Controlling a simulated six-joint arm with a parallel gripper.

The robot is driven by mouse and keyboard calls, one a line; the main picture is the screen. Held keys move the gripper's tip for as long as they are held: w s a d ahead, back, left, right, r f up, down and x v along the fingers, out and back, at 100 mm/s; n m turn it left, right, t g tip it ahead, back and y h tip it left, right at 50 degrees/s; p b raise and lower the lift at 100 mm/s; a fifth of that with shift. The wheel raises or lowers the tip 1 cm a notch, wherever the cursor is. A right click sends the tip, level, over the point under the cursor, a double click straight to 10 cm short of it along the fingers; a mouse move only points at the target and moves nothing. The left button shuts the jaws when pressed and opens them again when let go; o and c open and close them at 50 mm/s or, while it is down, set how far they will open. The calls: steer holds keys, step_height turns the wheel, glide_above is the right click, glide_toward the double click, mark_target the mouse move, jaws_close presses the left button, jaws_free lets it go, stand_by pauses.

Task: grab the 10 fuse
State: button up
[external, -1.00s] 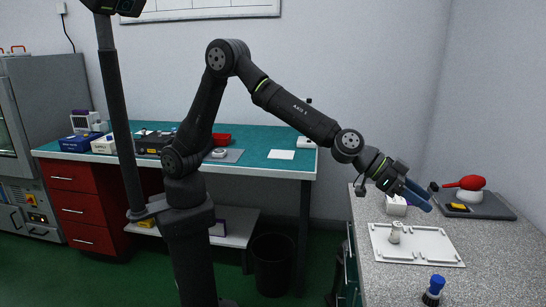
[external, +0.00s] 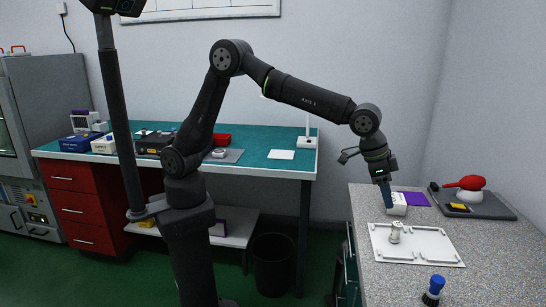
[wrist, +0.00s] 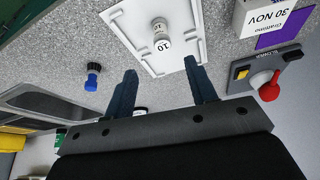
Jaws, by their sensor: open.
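The 10 fuse (wrist: 163,42) is a small white cylinder with "10" on its label. It stands on the white tray (wrist: 119,22), between and beyond my fingertips in the wrist view. In the external view the fuse (external: 395,236) stands near the left end of the tray (external: 436,249). My gripper (external: 388,204) points down behind the tray, in front of or beside a white box. In the wrist view my gripper (wrist: 161,66) is open, with its two blue fingers apart and nothing between them.
The white box (external: 398,209), marked 30 NOV, and a purple card (external: 417,199) lie behind the tray. A dark plate (external: 488,207) with a red-handled device (external: 470,183) is at back right.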

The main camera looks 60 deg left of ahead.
mark_target(394, 223)
steer(key=x, duration=0.7)
steer(key=shift+d+f, duration=0.15)
steer(key=x, duration=0.5)
steer(key=shift+w+f, duration=0.1)
steer(key=c, duration=1.1)
